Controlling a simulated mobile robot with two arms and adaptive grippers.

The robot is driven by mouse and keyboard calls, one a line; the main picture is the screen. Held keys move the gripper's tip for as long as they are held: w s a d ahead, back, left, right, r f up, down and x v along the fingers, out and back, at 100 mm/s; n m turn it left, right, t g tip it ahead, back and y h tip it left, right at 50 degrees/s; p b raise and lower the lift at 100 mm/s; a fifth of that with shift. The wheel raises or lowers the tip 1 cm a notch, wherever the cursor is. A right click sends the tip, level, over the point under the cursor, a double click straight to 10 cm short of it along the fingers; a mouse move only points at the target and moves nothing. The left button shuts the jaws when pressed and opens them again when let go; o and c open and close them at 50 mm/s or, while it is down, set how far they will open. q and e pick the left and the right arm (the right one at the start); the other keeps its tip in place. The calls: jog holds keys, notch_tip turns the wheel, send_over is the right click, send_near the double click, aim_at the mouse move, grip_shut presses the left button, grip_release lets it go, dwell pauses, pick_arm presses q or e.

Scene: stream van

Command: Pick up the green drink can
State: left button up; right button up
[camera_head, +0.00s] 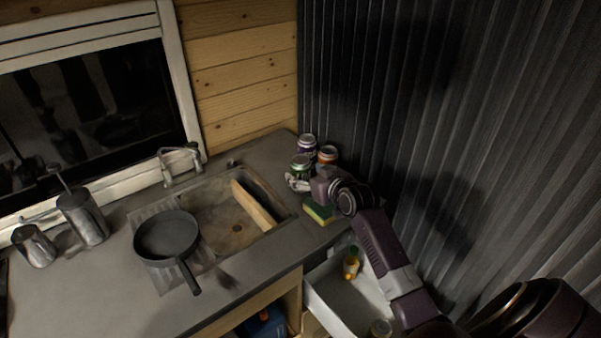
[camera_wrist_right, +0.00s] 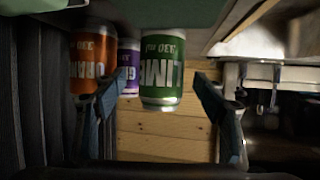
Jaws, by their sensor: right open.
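The green drink can (camera_head: 301,163) stands upright on the counter by the dark corrugated wall, at the sink's right end. In the right wrist view, which is upside down, the green can (camera_wrist_right: 163,75) reads "LIME" and shows in the gap between my fingers. My right gripper (camera_head: 298,183) is open and empty, right in front of the can, and hides its lower part in the head view. The fingers also show in the right wrist view (camera_wrist_right: 154,88). I cannot tell whether they reach around the can. My left gripper is not in view.
A purple can (camera_head: 307,142) and an orange can (camera_head: 327,154) stand close to the green one. A sponge (camera_head: 319,213) lies below my right wrist. A wooden board (camera_head: 254,204) leans in the sink (camera_head: 215,215); a pan (camera_head: 167,238) is beside it. A drawer (camera_head: 325,304) is open.

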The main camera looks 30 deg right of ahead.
jog(key=x, duration=0.3)
jog(key=shift+w+a+p, duration=0.1)
jog(key=shift+w+p, duration=0.05)
jog(key=shift+p, duration=0.15)
jog(key=shift+w, duration=0.1)
jog(key=c, duration=1.6)
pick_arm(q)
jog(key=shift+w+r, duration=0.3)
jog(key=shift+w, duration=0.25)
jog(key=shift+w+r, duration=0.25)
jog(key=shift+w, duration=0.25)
